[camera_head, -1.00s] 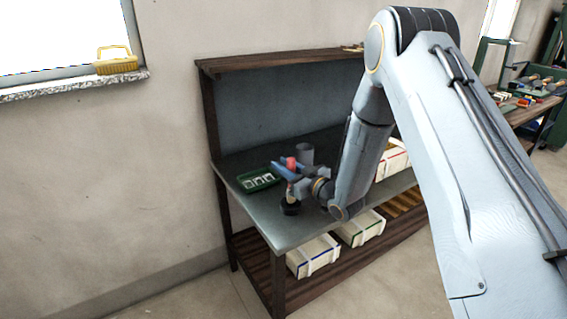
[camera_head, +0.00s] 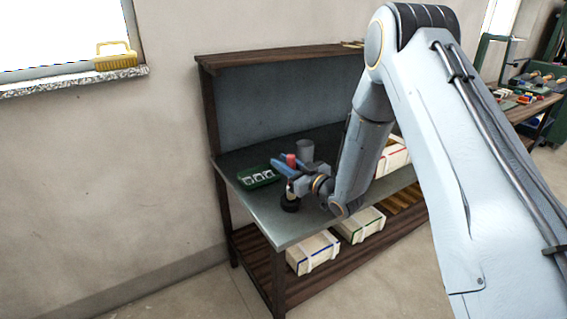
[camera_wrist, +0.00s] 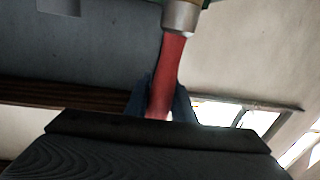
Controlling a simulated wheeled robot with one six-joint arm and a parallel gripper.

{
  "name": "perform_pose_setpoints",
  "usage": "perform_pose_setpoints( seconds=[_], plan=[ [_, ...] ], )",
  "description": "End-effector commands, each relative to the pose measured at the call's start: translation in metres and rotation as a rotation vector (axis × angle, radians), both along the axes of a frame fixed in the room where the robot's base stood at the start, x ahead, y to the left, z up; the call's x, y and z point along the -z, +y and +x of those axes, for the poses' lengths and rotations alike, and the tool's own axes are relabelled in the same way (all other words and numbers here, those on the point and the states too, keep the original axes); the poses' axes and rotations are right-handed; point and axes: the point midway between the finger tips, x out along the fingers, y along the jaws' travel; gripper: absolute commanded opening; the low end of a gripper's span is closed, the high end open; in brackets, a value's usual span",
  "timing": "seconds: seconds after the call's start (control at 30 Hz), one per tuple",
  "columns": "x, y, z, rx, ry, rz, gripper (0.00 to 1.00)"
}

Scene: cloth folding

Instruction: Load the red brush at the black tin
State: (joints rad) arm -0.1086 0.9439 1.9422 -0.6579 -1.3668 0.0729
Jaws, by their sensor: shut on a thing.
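My gripper (camera_head: 283,167) is shut on the red brush (camera_head: 291,160) above the left part of the workbench. The brush is roughly upright, its red handle end showing above the blue fingers. In the wrist view the red handle (camera_wrist: 172,75) runs between the fingers to a metal ferrule at the top edge. The black tin (camera_head: 290,205) stands on the bench directly below the gripper, near the front edge.
A green tray (camera_head: 249,182) with pale pieces lies left of the tin. A grey cylinder (camera_head: 305,150) stands behind the gripper. White crates (camera_head: 312,253) sit on the lower shelf and one stands on the bench at right. A yellow basket (camera_head: 115,62) is on the windowsill.

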Motion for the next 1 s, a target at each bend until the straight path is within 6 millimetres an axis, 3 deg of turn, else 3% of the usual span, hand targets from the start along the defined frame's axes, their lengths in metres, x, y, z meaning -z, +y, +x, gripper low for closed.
perform_pose_setpoints(
  seconds=[1.0],
  plan=[
    [0.0072,0.0,0.0,0.0,0.0,0.0,0.0]
  ],
)
